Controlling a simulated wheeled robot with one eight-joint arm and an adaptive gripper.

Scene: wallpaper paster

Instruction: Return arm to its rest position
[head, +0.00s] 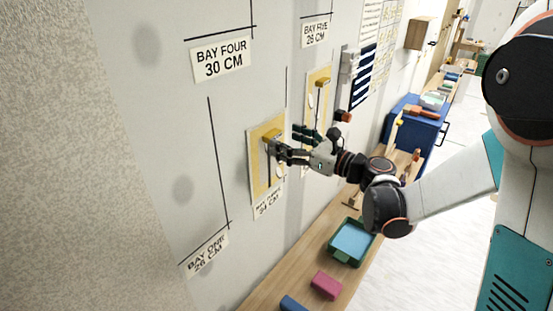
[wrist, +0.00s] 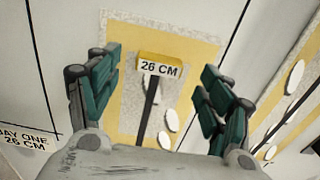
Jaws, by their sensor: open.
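My gripper (head: 287,144) is in front of a yellow-bordered panel (head: 259,185) on the wall. In the wrist view its green-padded fingers (wrist: 160,68) are spread wide, one on each side of a yellow block labelled 26 CM (wrist: 160,66). The fingers appear apart from the block. The block sits at the upper part of the panel, at the top of a dark vertical bar (wrist: 149,108). My arm reaches out from the right of the head view, well away from my body.
A second similar panel (head: 317,90) is farther along the wall. Below, a wooden bench (head: 290,272) carries a green tray (head: 352,243) and a pink block (head: 326,285). A blue cabinet (head: 405,130) stands beyond. The pale floor (head: 450,235) at right is open.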

